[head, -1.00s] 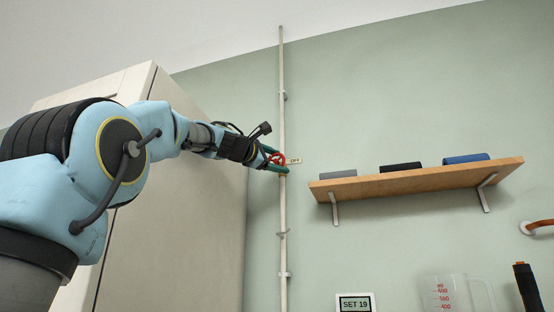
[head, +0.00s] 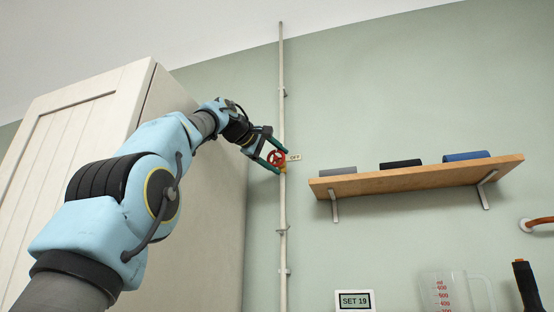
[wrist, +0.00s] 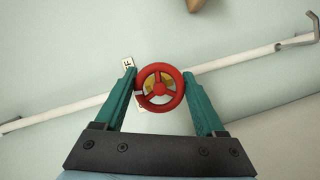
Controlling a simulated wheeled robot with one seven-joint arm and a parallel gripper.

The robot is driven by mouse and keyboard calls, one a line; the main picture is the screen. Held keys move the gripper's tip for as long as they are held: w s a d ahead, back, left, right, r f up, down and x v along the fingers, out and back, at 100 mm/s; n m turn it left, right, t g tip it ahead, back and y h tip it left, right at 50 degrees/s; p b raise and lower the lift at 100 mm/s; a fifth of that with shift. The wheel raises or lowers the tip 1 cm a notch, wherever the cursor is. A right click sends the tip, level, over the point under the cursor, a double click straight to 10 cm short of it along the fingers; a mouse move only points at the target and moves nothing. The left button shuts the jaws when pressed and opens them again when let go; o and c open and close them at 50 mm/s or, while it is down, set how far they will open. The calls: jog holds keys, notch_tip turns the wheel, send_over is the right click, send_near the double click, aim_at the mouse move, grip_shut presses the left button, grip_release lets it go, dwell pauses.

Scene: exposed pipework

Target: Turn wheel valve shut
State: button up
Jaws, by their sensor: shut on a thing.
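The red wheel valve (head: 276,158) sits on a thin white vertical pipe (head: 282,210) on the green wall, with a yellow body behind it. A small OFF tag (head: 294,157) is just right of it. My gripper (head: 269,160) reaches it from the left, its two green fingers on either side of the wheel. In the wrist view, the red three-spoked wheel (wrist: 159,87) lies between the fingertips of my gripper (wrist: 159,80), which are shut on its rim. The tag (wrist: 128,63) is partly hidden by the left finger there.
A wooden shelf (head: 420,178) with rolled cloths is to the right. A white cabinet (head: 90,110) stands to the left behind my arm. A SET 19 display (head: 354,300), a measuring jug (head: 456,292) and a dark-handled tool (head: 526,285) are lower right.

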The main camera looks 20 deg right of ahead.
jog(key=shift+f+m, duration=0.2)
jog(key=shift+m, duration=0.1)
dwell(0.4)
jog(key=o, duration=1.3)
jog(key=shift+r, duration=0.15)
jog(key=shift+o, duration=0.2)
